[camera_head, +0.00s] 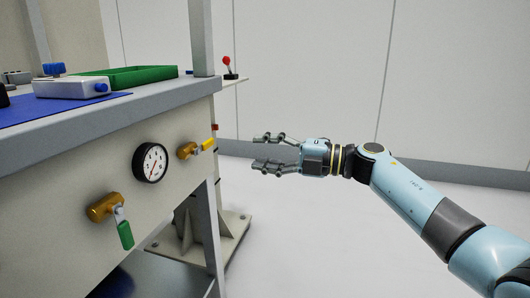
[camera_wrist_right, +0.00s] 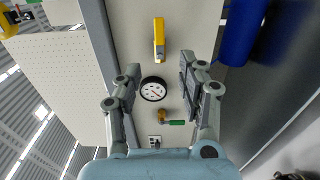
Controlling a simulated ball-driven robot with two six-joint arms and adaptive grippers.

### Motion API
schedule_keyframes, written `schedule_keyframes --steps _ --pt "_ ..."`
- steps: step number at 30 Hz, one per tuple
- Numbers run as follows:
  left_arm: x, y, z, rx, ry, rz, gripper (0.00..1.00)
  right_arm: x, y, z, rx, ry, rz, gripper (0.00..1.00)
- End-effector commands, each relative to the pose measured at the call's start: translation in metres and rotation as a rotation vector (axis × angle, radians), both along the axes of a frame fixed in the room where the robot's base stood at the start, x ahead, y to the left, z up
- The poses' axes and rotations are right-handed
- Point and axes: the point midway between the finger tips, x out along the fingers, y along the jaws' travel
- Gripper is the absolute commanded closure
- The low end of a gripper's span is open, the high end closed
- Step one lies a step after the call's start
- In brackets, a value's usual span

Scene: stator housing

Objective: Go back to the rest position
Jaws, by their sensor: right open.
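My right gripper (camera_head: 268,152) is open and empty in the head view, held in free air to the right of the workbench. Its arm comes in from the lower right. In the right wrist view the two fingers (camera_wrist_right: 157,80) stand apart, with the bench's front panel seen beyond them. That panel carries a yellow-handled valve (camera_head: 207,144), a round gauge (camera_head: 151,163) and a green-handled valve (camera_head: 122,228). The gripper touches none of them. The yellow handle (camera_wrist_right: 158,40) and the gauge (camera_wrist_right: 153,89) show between the fingers in the wrist view. My left gripper is not in view.
The bench top holds a blue mat (camera_head: 50,108), a grey box with blue knobs (camera_head: 70,87) and a green tray (camera_head: 142,77). A red-knobbed lever (camera_head: 228,65) stands at the bench's far corner. The floor (camera_head: 310,240) under my right arm is clear.

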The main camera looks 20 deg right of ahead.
Motion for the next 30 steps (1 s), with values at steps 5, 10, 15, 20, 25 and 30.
schedule_keyframes --steps 5,10,15,20,25,30 --pt "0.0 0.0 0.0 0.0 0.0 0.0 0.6 0.0 0.0 0.0 0.0 0.0 0.0 0.6" --pt "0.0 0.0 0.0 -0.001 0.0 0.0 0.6 -0.016 0.002 -0.029 0.003 0.052 0.001 0.6" --pt "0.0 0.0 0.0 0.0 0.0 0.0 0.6 -0.079 0.017 -0.099 0.066 0.195 0.003 0.6" --pt "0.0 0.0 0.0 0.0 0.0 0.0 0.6 -0.136 0.001 -0.147 0.32 0.368 -0.287 0.6" --pt "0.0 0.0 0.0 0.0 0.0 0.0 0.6 -0.196 -0.064 -0.209 0.562 0.63 -0.797 0.6" --pt "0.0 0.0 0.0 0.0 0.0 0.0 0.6 -0.294 -0.112 -0.283 0.686 0.985 -1.289 0.6"
